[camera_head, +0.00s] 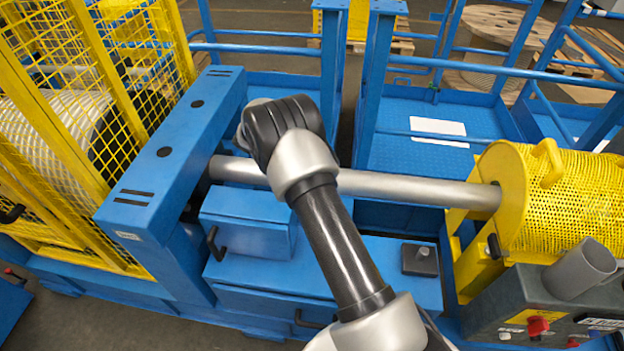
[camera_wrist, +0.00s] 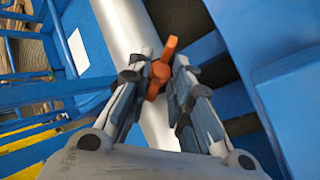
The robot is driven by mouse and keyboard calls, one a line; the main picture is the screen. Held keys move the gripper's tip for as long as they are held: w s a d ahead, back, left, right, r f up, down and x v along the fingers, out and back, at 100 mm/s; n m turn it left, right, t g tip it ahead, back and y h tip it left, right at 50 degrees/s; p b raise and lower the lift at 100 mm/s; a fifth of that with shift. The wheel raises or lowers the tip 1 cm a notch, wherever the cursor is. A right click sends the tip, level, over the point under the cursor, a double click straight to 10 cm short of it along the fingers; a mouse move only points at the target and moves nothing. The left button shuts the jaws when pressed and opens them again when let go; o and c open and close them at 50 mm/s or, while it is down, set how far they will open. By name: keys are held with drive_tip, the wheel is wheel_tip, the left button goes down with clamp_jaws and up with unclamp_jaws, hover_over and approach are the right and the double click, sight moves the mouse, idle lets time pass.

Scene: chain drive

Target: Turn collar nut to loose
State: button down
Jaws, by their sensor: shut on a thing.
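An orange winged piece, which appears to be the collar nut (camera_wrist: 160,68), sits on the silver shaft in the wrist view. My gripper (camera_wrist: 161,72) is shut on it, one finger on each side, and its orange ends stick out above and below the fingertips. The silver shaft (camera_head: 415,187) runs across the head view from the blue post to the yellow guard; it also shows in the wrist view (camera_wrist: 125,25). In the head view my arm hides the nut and the gripper. I cannot read any loose or tight mark on the nut.
A blue post (camera_head: 170,150) and a yellow mesh cage (camera_head: 70,130) stand at the left. A yellow perforated guard (camera_head: 570,195) covers the shaft's right end. Blue boxes (camera_head: 245,215) with handles lie below the shaft. Blue railings (camera_head: 470,65) stand behind.

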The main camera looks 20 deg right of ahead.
drive_tip(key=n+h, duration=0.1)
drive_tip(key=n+h+b, duration=0.1)
drive_tip(key=n, duration=0.1)
drive_tip(key=n+t+h+b, duration=0.1)
drive_tip(key=shift+s+a+f, duration=0.2)
drive_tip(key=shift+a+f, duration=0.1)
drive_tip(key=shift+f, duration=0.1)
drive_tip(key=shift+n+h, duration=0.4)
drive_tip(key=c, duration=1.6)
unclamp_jaws()
drive_tip(key=shift+r, duration=0.1)
drive_tip(key=v, duration=1.2)
drive_tip(key=shift+s, duration=0.2)
